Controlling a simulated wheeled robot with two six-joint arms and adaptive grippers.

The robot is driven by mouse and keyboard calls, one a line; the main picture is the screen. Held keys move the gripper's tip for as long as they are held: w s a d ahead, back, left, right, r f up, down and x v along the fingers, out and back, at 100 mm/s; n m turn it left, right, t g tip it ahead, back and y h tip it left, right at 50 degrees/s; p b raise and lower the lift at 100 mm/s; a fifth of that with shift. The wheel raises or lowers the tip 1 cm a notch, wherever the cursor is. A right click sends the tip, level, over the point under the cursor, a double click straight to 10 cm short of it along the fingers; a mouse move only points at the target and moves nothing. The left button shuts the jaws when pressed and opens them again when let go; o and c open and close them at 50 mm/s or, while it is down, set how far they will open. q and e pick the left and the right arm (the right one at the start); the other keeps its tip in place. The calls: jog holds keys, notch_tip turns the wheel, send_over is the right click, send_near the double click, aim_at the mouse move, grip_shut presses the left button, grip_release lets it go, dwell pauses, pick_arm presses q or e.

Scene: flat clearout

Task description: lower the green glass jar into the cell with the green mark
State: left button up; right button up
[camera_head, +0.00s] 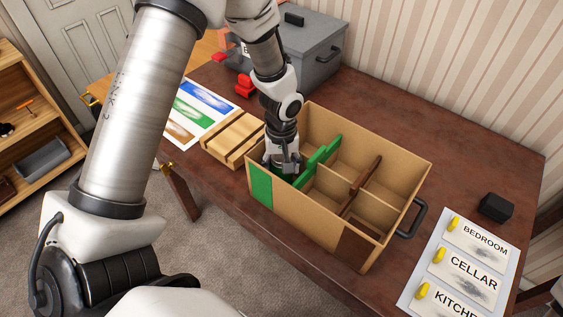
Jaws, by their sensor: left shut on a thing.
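The divided cardboard box (305,213) stands on the table, with a green mark (260,186) on its outer wall at the left corner. A green divider (318,160) stands beside the cell at that corner. My left gripper (286,170) points down into this green-marked cell, its fingers below the rim level. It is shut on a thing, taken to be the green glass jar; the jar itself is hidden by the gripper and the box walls. My right gripper is not in view.
Brown dividers (362,184) split the box's other cells, which look empty. A wooden slatted block (234,138) lies left of the box. A grey lidded bin (305,50) stands behind. A label board (462,262) and a black block (496,207) lie at right.

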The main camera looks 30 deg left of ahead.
pick_arm(q)
jog(key=shift+f+b, duration=0.5)
jog(key=shift+f, duration=0.25)
dwell(0.3)
jog(key=o, duration=1.3)
jog(key=shift+c, duration=0.2)
jog(key=shift+r+p, duration=4.9)
jog(key=shift+r, duration=1.15)
